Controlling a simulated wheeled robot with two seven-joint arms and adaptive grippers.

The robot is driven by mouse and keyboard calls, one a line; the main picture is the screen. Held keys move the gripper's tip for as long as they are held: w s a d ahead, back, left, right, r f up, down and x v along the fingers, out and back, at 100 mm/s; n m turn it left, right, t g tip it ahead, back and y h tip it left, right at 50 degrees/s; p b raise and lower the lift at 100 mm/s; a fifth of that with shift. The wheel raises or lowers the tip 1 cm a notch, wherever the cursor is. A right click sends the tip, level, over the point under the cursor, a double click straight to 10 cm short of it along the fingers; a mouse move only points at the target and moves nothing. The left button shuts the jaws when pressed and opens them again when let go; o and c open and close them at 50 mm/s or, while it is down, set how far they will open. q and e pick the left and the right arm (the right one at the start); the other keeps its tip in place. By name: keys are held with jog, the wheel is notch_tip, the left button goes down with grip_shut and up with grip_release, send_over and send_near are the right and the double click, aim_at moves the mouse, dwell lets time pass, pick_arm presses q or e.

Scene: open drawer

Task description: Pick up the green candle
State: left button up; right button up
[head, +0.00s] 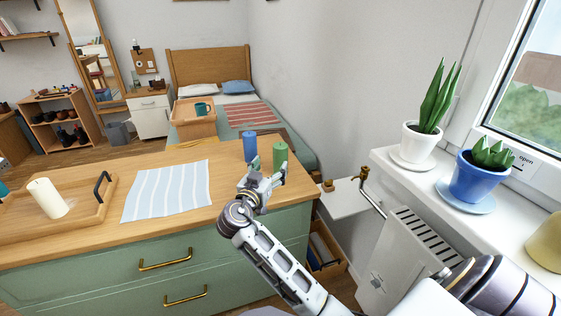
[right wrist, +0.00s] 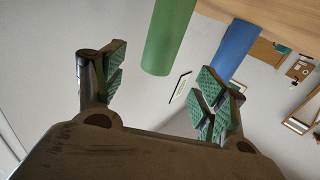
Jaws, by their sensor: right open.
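The green candle (head: 280,155) stands upright near the right end of the wooden dresser top, just right of and nearer than the blue candle (head: 250,146). My right gripper (head: 268,172) is in front of the green candle in the head view and partly hides its lower part. In the right wrist view the gripper (right wrist: 165,85) is open and empty, and the green candle (right wrist: 167,36) shows beyond and between its fingers. The blue candle (right wrist: 235,50) shows behind the right finger there. I cannot tell whether a finger touches the green candle. My left gripper is not in view.
The dresser top (head: 150,215) also holds a striped cloth (head: 167,190) and a wooden tray (head: 85,222) with a white candle (head: 47,198). A windowsill (head: 440,185) with potted plants and a radiator (head: 400,255) are to the right. The dresser's right edge is close to my gripper.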

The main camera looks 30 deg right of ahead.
aim_at(278, 156)
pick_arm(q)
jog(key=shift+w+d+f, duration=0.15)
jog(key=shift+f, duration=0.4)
pick_arm(e)
jog(key=shift+x, duration=2.3)
jog(key=shift+w+d+b, duration=0.3)
jog(key=shift+w+d, duration=0.05)
jog(key=shift+d, duration=0.1)
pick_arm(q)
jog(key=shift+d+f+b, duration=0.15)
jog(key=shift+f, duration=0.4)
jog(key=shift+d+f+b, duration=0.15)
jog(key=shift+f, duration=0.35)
pick_arm(e)
jog(key=shift+x, duration=2.15)
jog(key=c, duration=1.3)
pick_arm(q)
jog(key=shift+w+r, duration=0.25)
